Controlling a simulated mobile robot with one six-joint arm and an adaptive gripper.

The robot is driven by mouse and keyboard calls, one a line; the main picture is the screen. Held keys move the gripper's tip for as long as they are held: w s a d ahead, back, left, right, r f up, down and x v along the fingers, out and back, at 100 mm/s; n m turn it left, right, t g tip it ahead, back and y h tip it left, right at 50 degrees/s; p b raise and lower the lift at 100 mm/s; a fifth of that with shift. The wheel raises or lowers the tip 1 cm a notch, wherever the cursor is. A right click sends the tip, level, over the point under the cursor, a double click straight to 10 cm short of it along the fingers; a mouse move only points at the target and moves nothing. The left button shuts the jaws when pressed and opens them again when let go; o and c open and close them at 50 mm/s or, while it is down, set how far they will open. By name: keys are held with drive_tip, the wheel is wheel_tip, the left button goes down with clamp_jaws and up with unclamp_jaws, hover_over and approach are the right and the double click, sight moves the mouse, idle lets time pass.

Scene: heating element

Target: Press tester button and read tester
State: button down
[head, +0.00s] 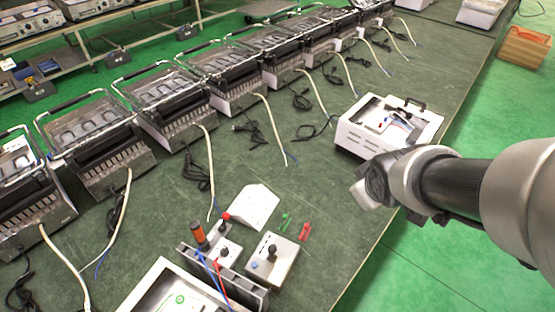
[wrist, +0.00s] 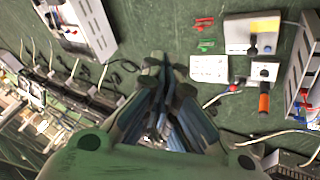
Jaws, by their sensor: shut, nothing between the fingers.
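A light grey box with a black knob (head: 285,262) and a small blue button (head: 254,266) stands near the bench's front edge. The wrist view shows it at upper right with a yellow label (wrist: 262,25). Beside it is a smaller white box (head: 228,257) with black knobs, near a red knob (head: 226,216) and an orange handle (head: 198,233). I cannot tell which box is the tester; no reading is legible. My gripper (head: 365,193) is shut and empty over the bench edge, apart from both boxes. In the wrist view its fingers (wrist: 158,62) point at bare bench.
A white case (head: 362,141) with parts inside stands just behind my gripper. A white card (head: 252,207), red clip (head: 305,230) and green clip (head: 285,219) lie near the boxes. Several heater units with loose cables line the green bench (head: 340,232).

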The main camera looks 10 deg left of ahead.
drive_tip(key=w+a+f+n+y, duration=0.2)
drive_tip(key=w+a+f+n, duration=0.2)
drive_tip(key=a+f, duration=0.35)
drive_tip(key=n+g+y+p, duration=0.1)
drive_tip(key=n+g+y, duration=0.4)
drive_tip(key=n, duration=0.6)
hover_over(253, 267)
wheel_tip(253, 267, down, 22)
drive_tip(key=t+y, duration=0.1)
drive_tip(key=shift+f, duration=0.15)
wheel_tip(253, 267, down, 9)
drive_tip(key=b, duration=0.6)
drive_tip(key=shift+r+b, duration=0.2)
drive_tip(key=shift+b, duration=0.1)
drive_tip(key=shift+f+b, duration=0.4)
drive_tip(key=shift+b, duration=0.05)
